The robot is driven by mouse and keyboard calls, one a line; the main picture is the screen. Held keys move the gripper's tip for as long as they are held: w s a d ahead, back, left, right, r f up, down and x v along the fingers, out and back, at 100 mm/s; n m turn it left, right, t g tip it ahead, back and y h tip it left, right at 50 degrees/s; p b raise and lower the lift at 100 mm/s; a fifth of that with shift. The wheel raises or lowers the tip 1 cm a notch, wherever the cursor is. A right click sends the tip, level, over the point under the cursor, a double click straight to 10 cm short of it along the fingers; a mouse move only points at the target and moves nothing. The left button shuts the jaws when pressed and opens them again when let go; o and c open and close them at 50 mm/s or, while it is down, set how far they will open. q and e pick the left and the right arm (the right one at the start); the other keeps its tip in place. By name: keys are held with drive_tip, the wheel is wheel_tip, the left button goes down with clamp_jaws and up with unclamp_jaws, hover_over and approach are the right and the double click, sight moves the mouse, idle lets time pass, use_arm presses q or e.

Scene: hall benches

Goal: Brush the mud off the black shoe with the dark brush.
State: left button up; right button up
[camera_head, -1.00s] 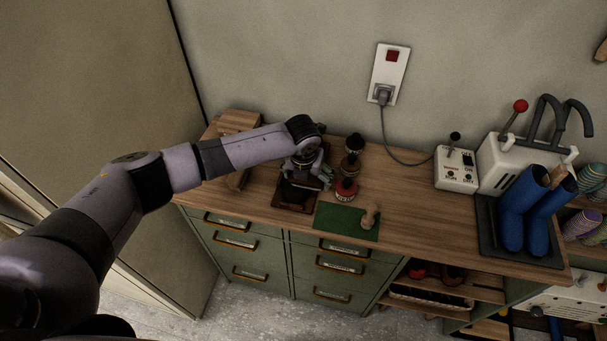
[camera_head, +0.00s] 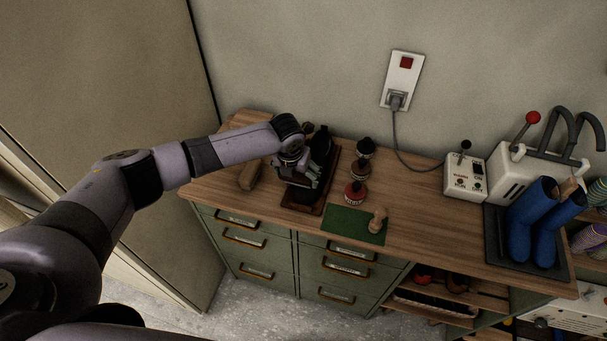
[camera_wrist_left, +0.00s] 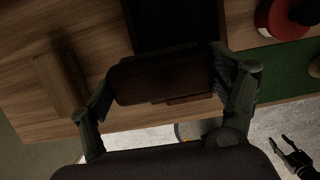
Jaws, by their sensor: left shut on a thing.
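The black shoe (camera_head: 321,142) sits on a dark brown tray (camera_head: 330,178) at the left part of the bench. My left arm covers part of it, and I cannot make out mud on it. My left gripper (camera_head: 298,170) is over the left side of the tray, close to the shoe. In the left wrist view, it is shut on the dark brush (camera_wrist_left: 162,76), a dark brown block between its two fingers. I cannot tell whether the brush touches the shoe. My right gripper (camera_wrist_left: 287,150) shows at the lower right of the left wrist view, open and empty above the floor.
Several polish tins, one red (camera_head: 355,193), stand right of the tray. A light wooden brush (camera_head: 377,220) stands on a green mat (camera_head: 345,223). A wooden block (camera_head: 250,176) lies left of the tray. Blue boots (camera_head: 530,222) and a white machine (camera_head: 515,170) are at the right.

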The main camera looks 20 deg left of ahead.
use_arm(q)
drive_tip(key=shift+a+f, duration=0.15)
drive_tip(key=shift+a, duration=0.1)
drive_tip(key=shift+p+v, duration=1)
drive_tip(key=shift+p, duration=0.05)
drive_tip(key=shift+v, duration=2)
drive_tip(key=shift+w+d, duration=0.1)
drive_tip(key=shift+v, duration=1.55)
